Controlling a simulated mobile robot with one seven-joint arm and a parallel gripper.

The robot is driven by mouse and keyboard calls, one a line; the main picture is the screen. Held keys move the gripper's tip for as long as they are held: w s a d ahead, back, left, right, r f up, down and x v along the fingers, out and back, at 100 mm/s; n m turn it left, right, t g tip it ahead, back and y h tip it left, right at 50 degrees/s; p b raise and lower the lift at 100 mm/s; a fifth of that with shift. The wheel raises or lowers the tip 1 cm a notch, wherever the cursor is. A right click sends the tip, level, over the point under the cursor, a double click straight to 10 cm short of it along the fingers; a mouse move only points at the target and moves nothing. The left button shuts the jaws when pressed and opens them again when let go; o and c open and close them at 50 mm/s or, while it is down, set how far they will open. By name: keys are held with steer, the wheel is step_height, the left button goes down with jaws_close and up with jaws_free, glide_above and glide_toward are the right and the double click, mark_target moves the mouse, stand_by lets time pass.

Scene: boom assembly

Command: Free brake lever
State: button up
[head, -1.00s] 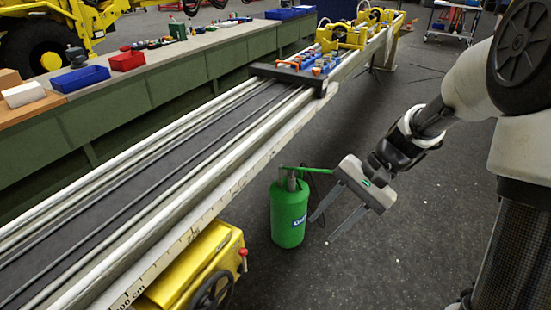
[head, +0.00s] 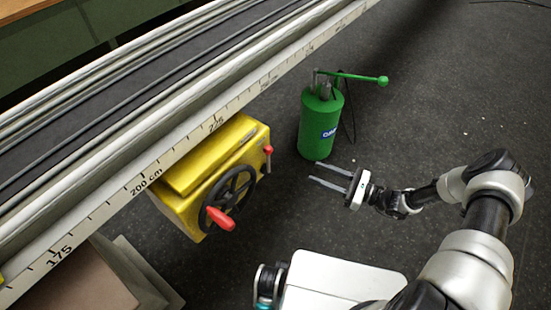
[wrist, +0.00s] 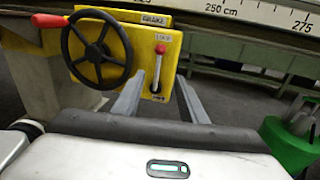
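The brake lever is a thin pale rod with a red knob (wrist: 160,49) on the yellow brake box (wrist: 112,18), under a BRAKE label. In the wrist view it stands nearly upright in its slot, knob at the top; the small labels above and below are hard to read. In the head view its red knob (head: 267,150) shows on the right face of the yellow box (head: 190,172). My gripper (head: 322,174) is open and empty, apart from the lever, with its fingers pointing left toward the box. In the wrist view the lever appears between the two fingers.
A black handwheel (wrist: 97,50) with a red handle (wrist: 48,20) is left of the lever. A green pump canister (head: 320,125) stands on the floor behind my gripper. The long rail with a centimetre scale (head: 180,155) runs above the box. Floor at right is clear.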

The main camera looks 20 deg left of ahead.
mark_target(268, 160)
steer(key=w+a+b, duration=0.1)
steer(key=w+a, duration=0.2)
steer(key=a, duration=1.3)
steer(key=shift+a, duration=0.1)
steer(key=shift+c, duration=0.4)
jaws_close()
